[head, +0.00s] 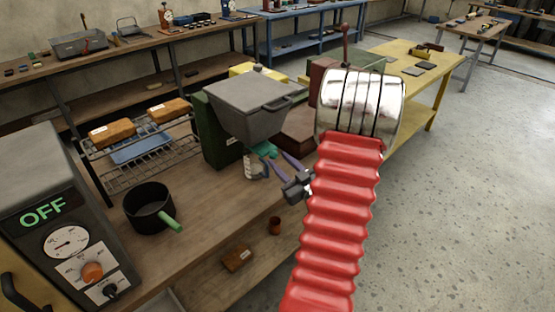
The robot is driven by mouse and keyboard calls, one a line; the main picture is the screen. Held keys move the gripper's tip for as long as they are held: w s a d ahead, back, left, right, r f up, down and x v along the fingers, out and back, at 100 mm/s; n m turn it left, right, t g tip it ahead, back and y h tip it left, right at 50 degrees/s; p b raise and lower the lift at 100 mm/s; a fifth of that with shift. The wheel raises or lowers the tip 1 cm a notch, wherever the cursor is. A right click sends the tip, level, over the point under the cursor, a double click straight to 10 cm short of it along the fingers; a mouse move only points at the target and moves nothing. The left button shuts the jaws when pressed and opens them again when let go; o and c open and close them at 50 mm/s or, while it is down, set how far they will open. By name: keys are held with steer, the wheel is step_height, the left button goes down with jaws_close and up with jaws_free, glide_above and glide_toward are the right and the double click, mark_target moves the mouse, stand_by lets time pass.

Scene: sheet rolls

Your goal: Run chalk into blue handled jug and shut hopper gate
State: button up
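The grey hopper (255,104) sits on a dark green stand (218,140) on the wooden bench. A teal piece (265,149), which looks like its gate, sticks out below it. A small clear jug with dark markings (250,166) stands beneath the hopper; its handle is hard to make out behind my gripper. My gripper (274,160) has two purple fingers spread apart, their tips close to the teal piece and the jug. I cannot tell whether they touch either. No chalk can be made out, and the hopper's inside is not visible.
A black pot (150,207) with a green handle stands left of the jug. A grey machine (60,220) reading OFF is at the lower left. A small brown cup (275,226) and block (237,258) are near the front.

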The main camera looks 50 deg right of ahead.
mark_target(264, 148)
steer(key=shift+x, duration=1.25)
steer(key=shift+c, duration=0.4)
jaws_close()
